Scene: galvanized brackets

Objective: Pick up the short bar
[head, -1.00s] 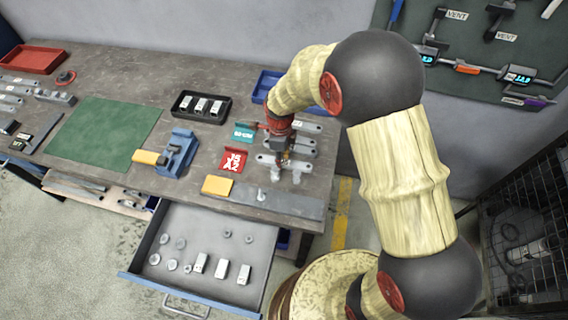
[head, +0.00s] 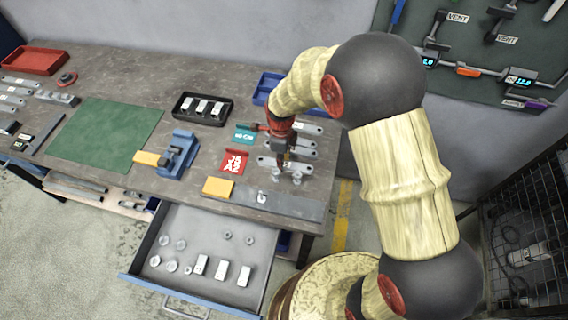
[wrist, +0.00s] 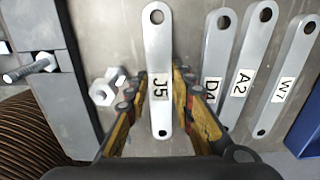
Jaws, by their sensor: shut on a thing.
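A flat grey metal bar labelled J5 (wrist: 158,50), with a hole at each end, lies between the fingers of my gripper (wrist: 160,101) in the wrist view. The gripper is shut on it across its lower half. Bars labelled D4 (wrist: 216,58), A2 (wrist: 247,63) and W7 (wrist: 290,75) lie to its right, clear of the fingers except near D4. I cannot tell whether J5 is clear of the bench. In the head view my gripper (head: 281,161) is at the row of bars near the bench's right end.
Bolts or nuts (wrist: 105,87) stand left of J5. A grey strip (head: 280,203) runs along the bench front, beside a yellow block (head: 217,187). A red card (head: 233,162) and blue bin (head: 265,84) are close by. An open drawer (head: 205,225) sticks out below.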

